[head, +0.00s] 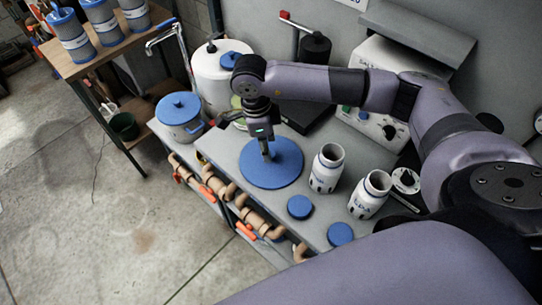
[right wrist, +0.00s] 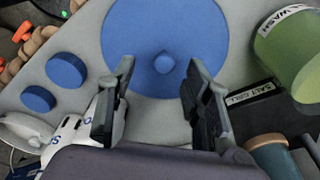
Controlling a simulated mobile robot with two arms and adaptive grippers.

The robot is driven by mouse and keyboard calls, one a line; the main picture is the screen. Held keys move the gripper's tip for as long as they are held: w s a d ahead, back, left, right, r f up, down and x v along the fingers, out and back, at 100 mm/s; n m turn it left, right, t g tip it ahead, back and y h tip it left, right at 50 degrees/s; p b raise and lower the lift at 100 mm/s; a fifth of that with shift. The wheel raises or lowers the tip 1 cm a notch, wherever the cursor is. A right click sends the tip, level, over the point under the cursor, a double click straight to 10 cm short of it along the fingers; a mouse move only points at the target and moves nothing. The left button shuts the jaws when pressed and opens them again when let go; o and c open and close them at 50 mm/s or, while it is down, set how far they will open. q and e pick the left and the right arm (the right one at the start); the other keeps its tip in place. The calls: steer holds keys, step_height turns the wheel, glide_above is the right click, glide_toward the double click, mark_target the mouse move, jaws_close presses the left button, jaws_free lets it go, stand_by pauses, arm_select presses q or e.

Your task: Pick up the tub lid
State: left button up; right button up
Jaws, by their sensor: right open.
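The tub lid (head: 262,178) is a large flat blue disc with a small round knob, lying flat on the grey bench top. It also shows in the right wrist view (right wrist: 190,25), its knob at the middle. My right gripper (head: 267,155) points down over the lid. In the right wrist view its two fingers (right wrist: 161,68) are spread apart, with the knob in line with the gap between them. The fingers hold nothing; I cannot tell how far above the lid they are. My left gripper is not in view.
Two open white bottles (head: 327,170) (head: 368,197) stand right of the lid, with two blue caps (head: 300,207) (head: 340,234) nearby. A blue-lidded pot (head: 180,118) and a white container (head: 213,75) stand behind left.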

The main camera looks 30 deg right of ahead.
mark_target(271, 153)
steer(key=f+p, duration=0.1)
steer(key=f, duration=0.1)
steer(key=d+f+p, duration=0.1)
steer(key=f, duration=0.1)
steer(key=shift+d+f, duration=0.15)
steer(key=shift+d, duration=0.05)
steer(key=shift+f, duration=0.25)
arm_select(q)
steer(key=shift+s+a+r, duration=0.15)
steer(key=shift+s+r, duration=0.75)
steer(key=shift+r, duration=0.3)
arm_select(e)
steer(key=shift+w, duration=0.1)
steer(key=shift+c, duration=0.5)
steer(key=shift+c, duration=0.7)
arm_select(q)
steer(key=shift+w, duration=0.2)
arm_select(e)
jaws_close()
